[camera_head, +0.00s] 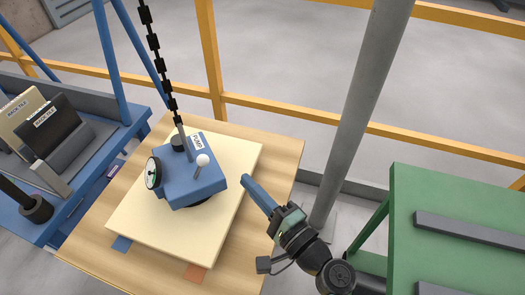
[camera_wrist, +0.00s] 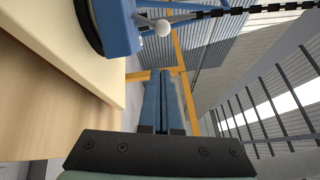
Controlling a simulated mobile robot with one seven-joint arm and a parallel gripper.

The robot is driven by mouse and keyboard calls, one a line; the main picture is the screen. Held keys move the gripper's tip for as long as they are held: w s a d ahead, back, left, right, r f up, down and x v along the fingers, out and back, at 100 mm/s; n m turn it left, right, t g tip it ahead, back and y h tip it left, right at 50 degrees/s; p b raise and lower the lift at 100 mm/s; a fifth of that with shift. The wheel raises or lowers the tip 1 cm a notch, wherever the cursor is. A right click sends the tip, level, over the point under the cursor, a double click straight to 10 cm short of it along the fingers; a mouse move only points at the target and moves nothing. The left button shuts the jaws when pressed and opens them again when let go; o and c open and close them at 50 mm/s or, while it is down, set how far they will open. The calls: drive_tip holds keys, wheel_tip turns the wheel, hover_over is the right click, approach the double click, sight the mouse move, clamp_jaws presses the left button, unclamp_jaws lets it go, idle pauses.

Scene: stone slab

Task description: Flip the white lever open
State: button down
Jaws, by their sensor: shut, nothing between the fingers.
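The blue pump box (camera_head: 192,178) sits on the cream slab on the wooden table. A short lever with a white ball knob (camera_head: 203,160) stands up from its top, leaning slightly. The knob also shows in the wrist view (camera_wrist: 162,28), near the top, beside the blue pump body (camera_wrist: 118,28). My gripper (camera_head: 248,180) is shut and empty, its long blue fingers to the right of the pump, apart from it and pointing toward it. In the wrist view the closed fingers (camera_wrist: 160,100) point up the picture, below the knob and not touching it.
The cream slab (camera_head: 240,165) lies on the wooden table (camera_head: 283,157). A black chain (camera_head: 155,50) hangs down to the pump. A grey post (camera_head: 362,110) and a green bench (camera_head: 460,205) stand at right.

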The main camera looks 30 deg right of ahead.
sight(208, 161)
drive_tip(key=w+a+p, duration=0.1)
drive_tip(key=w+a, duration=0.2)
drive_tip(key=w, duration=0.3)
drive_tip(key=shift+a+r, duration=0.2)
drive_tip(key=shift+r, duration=0.25)
drive_tip(key=shift+w+a+r+n, duration=0.1)
drive_tip(key=shift+a+r+n, duration=0.3)
drive_tip(key=shift+n, duration=0.4)
drive_tip(key=shift+a+r+n+g, duration=0.2)
drive_tip(key=shift+n+g, duration=0.1)
drive_tip(key=shift+n, duration=0.1)
drive_tip(key=a+n, duration=0.1)
drive_tip(key=n, duration=0.1)
drive_tip(key=a+r+n+g+p, duration=0.1)
drive_tip(key=a+n, duration=0.1)
drive_tip(key=n, duration=0.1)
drive_tip(key=a+n+h, duration=0.1)
drive_tip(key=n, duration=0.1)
drive_tip(key=shift+w+a+r+n+g+p, duration=0.25)
drive_tip(key=shift+w+a+n+g+p, duration=0.05)
drive_tip(key=shift+w+a+n+p, duration=0.1)
